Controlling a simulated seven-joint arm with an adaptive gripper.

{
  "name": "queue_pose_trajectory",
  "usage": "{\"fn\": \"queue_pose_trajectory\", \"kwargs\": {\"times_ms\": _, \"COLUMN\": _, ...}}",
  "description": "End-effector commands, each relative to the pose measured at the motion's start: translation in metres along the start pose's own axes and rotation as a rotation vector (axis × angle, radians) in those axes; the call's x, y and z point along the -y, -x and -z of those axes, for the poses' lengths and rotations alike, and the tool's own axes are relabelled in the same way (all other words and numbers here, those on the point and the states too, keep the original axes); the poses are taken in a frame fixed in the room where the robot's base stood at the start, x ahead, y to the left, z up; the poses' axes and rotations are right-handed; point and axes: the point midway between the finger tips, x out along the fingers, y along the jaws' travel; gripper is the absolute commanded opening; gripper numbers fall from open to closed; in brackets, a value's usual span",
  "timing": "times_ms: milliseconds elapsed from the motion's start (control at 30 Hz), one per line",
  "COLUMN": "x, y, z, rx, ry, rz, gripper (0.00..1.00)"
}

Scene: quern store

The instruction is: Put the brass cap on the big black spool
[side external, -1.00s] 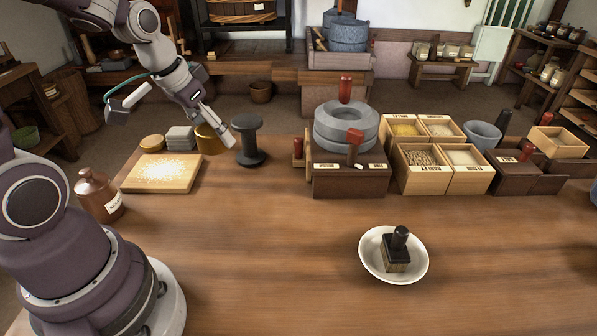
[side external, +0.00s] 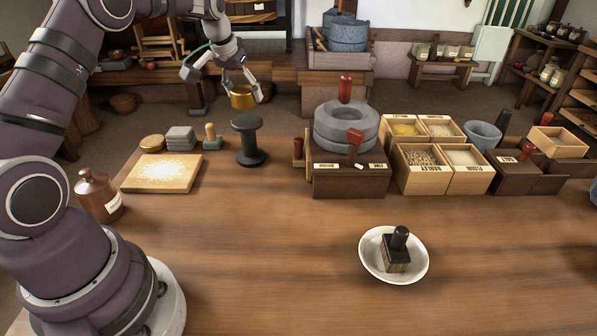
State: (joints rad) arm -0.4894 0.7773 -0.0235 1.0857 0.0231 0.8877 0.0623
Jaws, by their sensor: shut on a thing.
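The brass cap (side external: 242,98) is a short gold-coloured cylinder. My gripper (side external: 244,92) is shut on it and holds it in the air, above and slightly left of the spool in the picture. The big black spool (side external: 249,142) stands upright on the table, with a wide base and a wide round top. The cap and the spool appear apart, with a small gap between them in this view. How far the cap is from the spool in depth is hard to tell.
Left of the spool are a small green-based stamp (side external: 212,138), grey stacked slabs (side external: 181,138) and a board with grain (side external: 160,174). A stone quern (side external: 345,128) stands to the right. A white dish (side external: 367,262) holds a dark stamp.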

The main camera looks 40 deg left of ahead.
Motion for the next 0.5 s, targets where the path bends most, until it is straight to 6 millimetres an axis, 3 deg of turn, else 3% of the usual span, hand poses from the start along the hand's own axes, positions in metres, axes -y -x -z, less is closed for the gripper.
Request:
{"fn": "queue_pose_trajectory", "kwargs": {"times_ms": 167, "x": 0.0, "y": -0.029, "z": -0.013, "rx": 0.004, "ry": 0.0, "rz": -0.001, "gripper": 0.2}}
{"fn": "queue_pose_trajectory", "kwargs": {"times_ms": 500, "x": 0.0, "y": -0.034, "z": -0.015, "rx": 0.0, "ry": 0.0, "rz": -0.001, "gripper": 0.2}}
